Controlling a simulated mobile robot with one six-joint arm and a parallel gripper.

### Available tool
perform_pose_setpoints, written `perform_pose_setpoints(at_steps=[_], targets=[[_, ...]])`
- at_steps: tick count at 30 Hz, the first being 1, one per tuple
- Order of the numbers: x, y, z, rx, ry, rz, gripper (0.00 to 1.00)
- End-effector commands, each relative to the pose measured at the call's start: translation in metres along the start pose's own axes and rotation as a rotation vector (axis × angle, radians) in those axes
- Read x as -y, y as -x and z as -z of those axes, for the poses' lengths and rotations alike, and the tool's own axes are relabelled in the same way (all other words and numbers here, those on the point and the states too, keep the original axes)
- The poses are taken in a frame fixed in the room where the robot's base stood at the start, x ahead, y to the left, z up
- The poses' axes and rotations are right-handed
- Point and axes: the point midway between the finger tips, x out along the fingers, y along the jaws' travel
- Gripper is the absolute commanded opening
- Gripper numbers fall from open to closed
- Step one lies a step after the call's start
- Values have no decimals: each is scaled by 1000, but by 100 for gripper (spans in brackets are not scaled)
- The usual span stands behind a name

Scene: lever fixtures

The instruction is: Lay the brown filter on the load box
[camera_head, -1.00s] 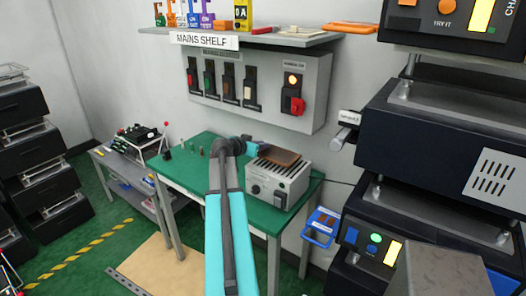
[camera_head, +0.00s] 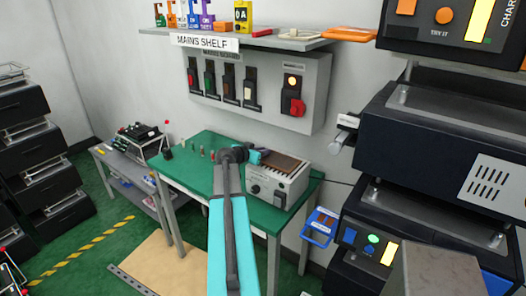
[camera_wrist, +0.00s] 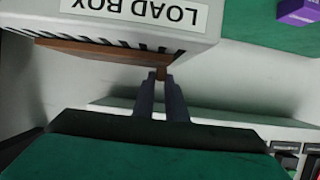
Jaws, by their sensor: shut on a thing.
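The load box (camera_head: 279,187) is a pale grey slotted case on the green table, and its label shows upside down in the wrist view (camera_wrist: 150,12). The brown filter (camera_head: 285,165) lies flat along the slotted top of the box, or just above it; I cannot tell whether it fully touches. Its thin brown edge shows beside the slots in the wrist view (camera_wrist: 100,50). My gripper (camera_wrist: 161,78) is shut on a small brown tab at the filter's end. In the head view my gripper (camera_head: 258,156) is at the left end of the box.
The green table (camera_head: 205,170) holds several small pegs at the left. A purple block (camera_wrist: 298,12) shows in the wrist view. A grey switch panel (camera_head: 258,88) and the mains shelf (camera_head: 270,42) are on the wall behind. A blue tray (camera_head: 320,226) hangs at the right.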

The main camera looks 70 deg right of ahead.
Motion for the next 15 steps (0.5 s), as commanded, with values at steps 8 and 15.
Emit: perform_pose_setpoints(at_steps=[8, 15], targets=[[0, 0, -1, 0, 0, 0, 0], [0, -1, -2, 0, -1, 0, 17]])
